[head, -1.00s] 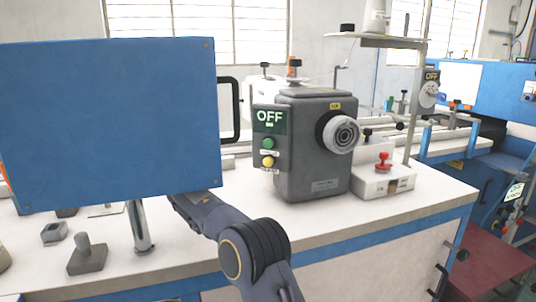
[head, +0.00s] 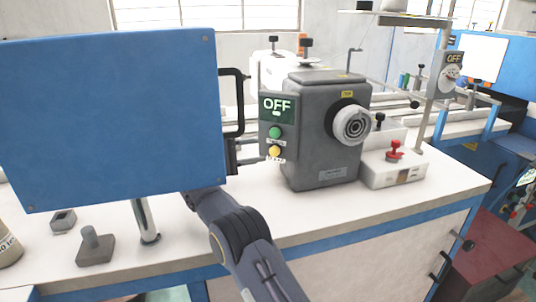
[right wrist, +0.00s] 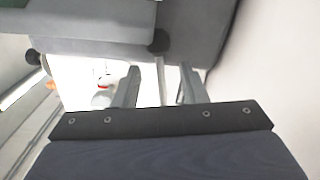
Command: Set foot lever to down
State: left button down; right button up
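The grey machine head (head: 325,130) stands on the white table, with an OFF display, a green and a yellow button and a round dial. I cannot pick out the foot lever for certain. My right arm reaches up behind the blue panel (head: 110,120), which hides most of its end. What looks like its fingertips shows at the panel's right edge, left of the buttons. In the right wrist view my right gripper (right wrist: 158,80) is open, with thin grey rods (right wrist: 161,82) showing between its fingers. A grey body with a dark knob (right wrist: 160,40) lies just beyond. My left gripper is not in view.
A white box with a red knob (head: 395,150) stands right of the machine head. A grey block with a peg (head: 95,246) and a metal post (head: 146,222) are at the front left. A black bracket (head: 236,100) sits beside the panel. The front right tabletop is clear.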

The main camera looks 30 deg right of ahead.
jog(key=shift+b+x, duration=0.4)
jog(key=shift+x, duration=1.3)
jog(key=shift+c, duration=0.2)
grip_shut()
